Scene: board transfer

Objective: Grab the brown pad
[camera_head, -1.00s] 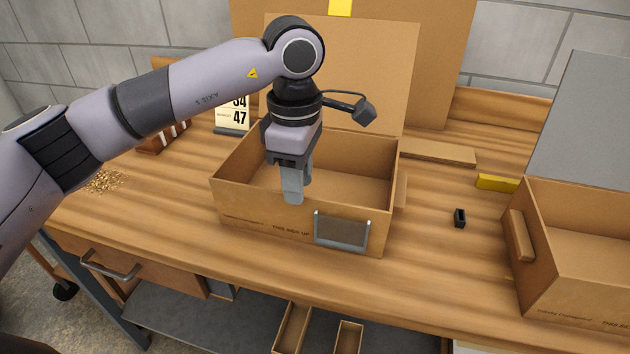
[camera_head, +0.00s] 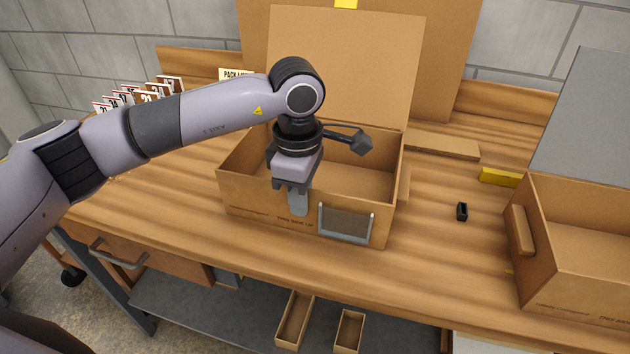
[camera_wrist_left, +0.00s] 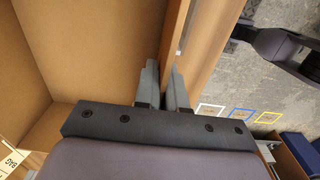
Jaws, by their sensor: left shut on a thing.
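An open brown cardboard box (camera_head: 265,212) stands on the workbench with its lid raised. My left gripper (camera_head: 298,203) points down at its front wall. In the left wrist view, the fingers of my left gripper (camera_wrist_left: 163,88) sit on either side of the box's front wall (camera_wrist_left: 174,42) and are shut on it. A grey-framed brown panel (camera_head: 345,223) is on the front wall, right of the gripper. One brown block (camera_head: 404,186) is on this box's right side; another brown block (camera_head: 521,230) is on the right-hand box. I cannot tell which is the pad. My right gripper is not in view.
A second open box (camera_head: 580,275) with a grey lid stands at the right. A small black object (camera_head: 462,211) and a yellow block (camera_head: 499,177) lie between the boxes. A flat wooden piece (camera_head: 442,145) lies behind. Numbered cards (camera_head: 148,92) stand at the back left.

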